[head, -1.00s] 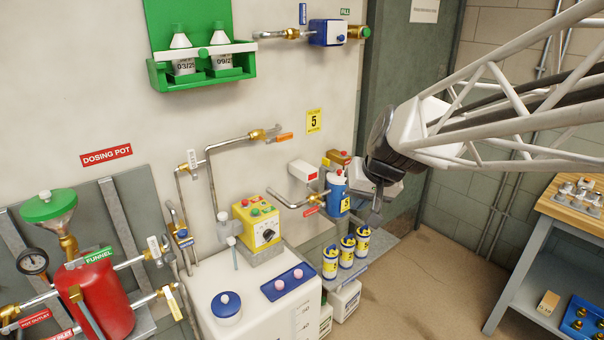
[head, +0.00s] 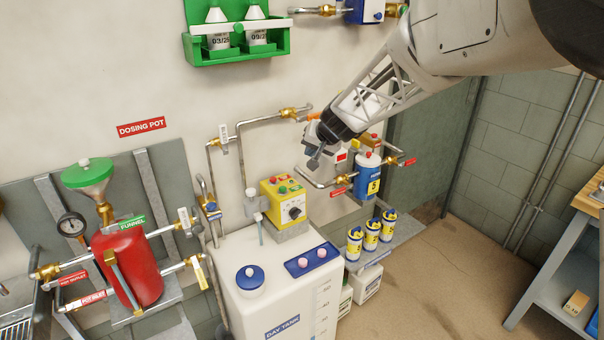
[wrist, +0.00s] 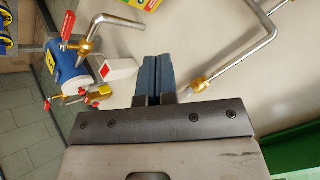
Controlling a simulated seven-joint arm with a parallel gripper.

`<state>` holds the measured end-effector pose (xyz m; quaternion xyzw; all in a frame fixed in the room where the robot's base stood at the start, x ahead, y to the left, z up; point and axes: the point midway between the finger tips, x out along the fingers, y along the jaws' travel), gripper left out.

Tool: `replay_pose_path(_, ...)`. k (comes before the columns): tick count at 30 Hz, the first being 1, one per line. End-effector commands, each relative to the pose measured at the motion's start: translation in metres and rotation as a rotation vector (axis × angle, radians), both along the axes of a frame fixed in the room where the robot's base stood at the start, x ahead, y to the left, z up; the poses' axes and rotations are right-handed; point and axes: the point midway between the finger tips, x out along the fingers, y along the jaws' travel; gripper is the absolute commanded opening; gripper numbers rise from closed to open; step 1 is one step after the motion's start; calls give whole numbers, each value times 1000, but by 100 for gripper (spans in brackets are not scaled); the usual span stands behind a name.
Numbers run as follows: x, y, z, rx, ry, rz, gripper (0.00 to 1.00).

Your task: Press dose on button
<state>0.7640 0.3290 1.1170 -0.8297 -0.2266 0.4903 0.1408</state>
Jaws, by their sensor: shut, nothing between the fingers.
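The yellow control box (head: 287,203) stands on a grey block at the back of the white day tank (head: 270,283). It has several small red and green buttons on its sloped top and a dark round dial (head: 294,212) on its front. I cannot read which button is marked dose on. My gripper (head: 313,161) is shut and empty, in the air above and to the right of the box, apart from it. In the wrist view the closed blue-grey fingers (wrist: 153,78) point at the wall. A yellow edge with green (wrist: 205,4) shows at the top there.
A pipe with a brass valve (head: 290,113) runs behind my gripper. A blue canister (head: 368,180) and several yellow-and-blue tubs (head: 372,234) stand to the right. A red dosing pot (head: 127,265) is at left. A green bottle rack (head: 237,43) hangs above.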

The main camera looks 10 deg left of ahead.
Motion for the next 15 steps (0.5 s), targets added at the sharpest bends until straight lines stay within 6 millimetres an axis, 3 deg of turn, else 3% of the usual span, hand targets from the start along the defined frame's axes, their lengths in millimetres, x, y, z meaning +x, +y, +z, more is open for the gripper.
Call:
replay_pose_path(9,50,68,-43,48,-21,-11,0)
replay_pose_path(15,67,95,-60,64,-31,-19,0)
